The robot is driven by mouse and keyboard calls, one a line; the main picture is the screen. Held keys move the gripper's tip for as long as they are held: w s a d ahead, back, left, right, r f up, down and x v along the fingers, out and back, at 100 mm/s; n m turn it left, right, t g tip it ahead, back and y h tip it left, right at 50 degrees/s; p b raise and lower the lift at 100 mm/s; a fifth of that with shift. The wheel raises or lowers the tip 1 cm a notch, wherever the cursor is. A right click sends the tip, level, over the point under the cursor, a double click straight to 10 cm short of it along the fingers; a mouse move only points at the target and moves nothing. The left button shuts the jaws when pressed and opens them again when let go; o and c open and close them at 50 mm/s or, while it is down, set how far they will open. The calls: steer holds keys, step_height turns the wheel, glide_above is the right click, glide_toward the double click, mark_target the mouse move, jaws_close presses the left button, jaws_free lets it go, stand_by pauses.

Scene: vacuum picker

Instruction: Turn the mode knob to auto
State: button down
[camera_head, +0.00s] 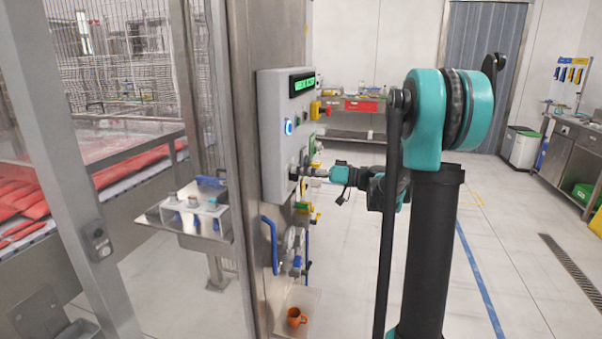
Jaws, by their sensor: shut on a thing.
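The grey control box (272,150) is mounted on the steel post left of the middle. My gripper (304,173) reaches in from the right, level, with its fingertips at the lower part of the box's front face. It is shut on the mode knob, a small dark part at the box face (293,174) that the fingertips mostly cover. The view is nearly edge-on, so the knob's pointer and the mode labels cannot be read.
Above the knob are a lit green display (302,83) and a glowing blue button (288,127). A red-and-yellow stop button (317,110) juts out nearby. Below are a blue handle (270,243) and an orange cup (296,317). The floor to the right is open.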

steer(key=shift+w+d+f+m, duration=0.1)
steer(key=shift+w+m, duration=0.1)
steer(key=shift+m, duration=1.3)
steer(key=c, duration=1.5)
jaws_free()
steer(key=shift+c, duration=0.2)
steer(key=v, duration=1.2)
